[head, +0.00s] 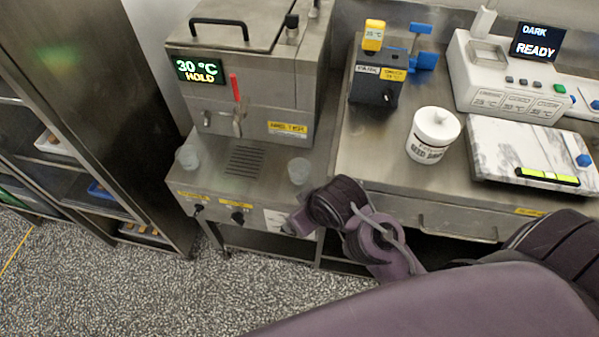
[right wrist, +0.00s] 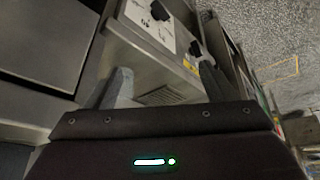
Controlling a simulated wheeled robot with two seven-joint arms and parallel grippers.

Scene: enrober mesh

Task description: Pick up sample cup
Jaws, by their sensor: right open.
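Two small translucent cups stand on the steel ledge of the tempering machine in the head view. One cup (head: 299,171) is at the ledge's right end, and the other cup (head: 188,157) is at its left end. I cannot tell by label which is the sample cup. My right gripper (head: 292,222) is at the ledge's front edge, just below the right cup and apart from it in the picture. In the right wrist view my right gripper (right wrist: 163,76) has its fingers spread wide, with nothing clearly held. A pale patch beside the left finger may be a cup. My left gripper is not in view.
The steel machine (head: 285,105) with a "30 °C HOLD" display rises behind the ledge. A drip grille (head: 244,160) lies between the cups. On the right counter are a white lidded jar (head: 433,134), a marble slab (head: 490,152) and a white instrument (head: 478,92). Shelving (head: 85,110) stands left.

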